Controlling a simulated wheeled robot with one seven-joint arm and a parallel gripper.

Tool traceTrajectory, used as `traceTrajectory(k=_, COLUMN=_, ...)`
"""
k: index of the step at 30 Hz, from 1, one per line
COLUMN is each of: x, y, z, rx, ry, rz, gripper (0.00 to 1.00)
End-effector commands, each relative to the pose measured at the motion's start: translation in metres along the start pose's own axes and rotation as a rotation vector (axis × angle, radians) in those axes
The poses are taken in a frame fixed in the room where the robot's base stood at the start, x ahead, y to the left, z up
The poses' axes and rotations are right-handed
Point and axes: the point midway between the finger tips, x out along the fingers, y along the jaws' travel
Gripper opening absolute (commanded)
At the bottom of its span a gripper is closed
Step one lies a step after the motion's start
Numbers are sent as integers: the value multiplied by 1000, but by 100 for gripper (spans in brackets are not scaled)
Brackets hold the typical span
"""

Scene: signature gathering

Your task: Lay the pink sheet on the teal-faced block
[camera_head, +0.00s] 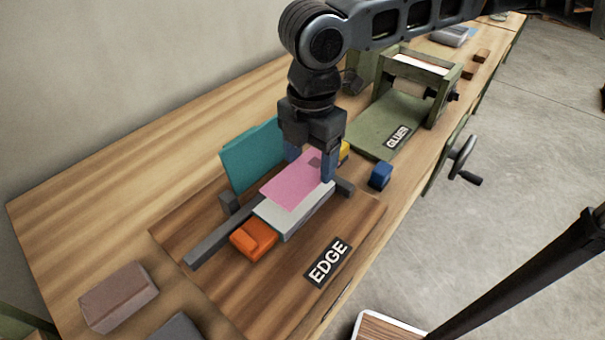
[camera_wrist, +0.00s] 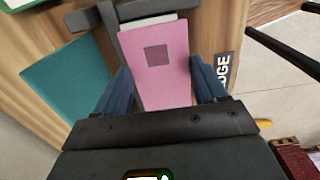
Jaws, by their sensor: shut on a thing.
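The pink sheet (camera_head: 291,187) is between the blue fingers of my gripper (camera_head: 310,163), which is shut on its side edges. In the wrist view the sheet (camera_wrist: 160,35) shows a dark square mark. In the head view it overlaps a pale grey-topped block (camera_head: 283,218); whether they touch, I cannot tell. The teal face (camera_head: 252,155) stands tilted up behind the pale block, left of my gripper. In the wrist view the teal face (camera_wrist: 68,88) lies left of the sheet, apart from it.
An orange piece (camera_head: 253,238) touches the pale block's near end. Dark grey bars (camera_head: 212,247) flank it on the brown EDGE board (camera_head: 285,290). A blue block (camera_head: 380,176) and the green GLUER stand (camera_head: 372,130) are to the right. The table's back left is bare.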

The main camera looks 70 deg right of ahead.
Motion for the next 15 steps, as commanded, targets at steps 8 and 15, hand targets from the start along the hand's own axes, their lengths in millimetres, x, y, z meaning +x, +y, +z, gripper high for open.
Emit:
traceTrajectory(k=8, x=18, y=9, z=-9, rx=1, ry=1, rz=-2, gripper=42)
traceTrajectory(k=15, x=46, y=9, z=-8, rx=0, ry=0, rz=0, gripper=42)
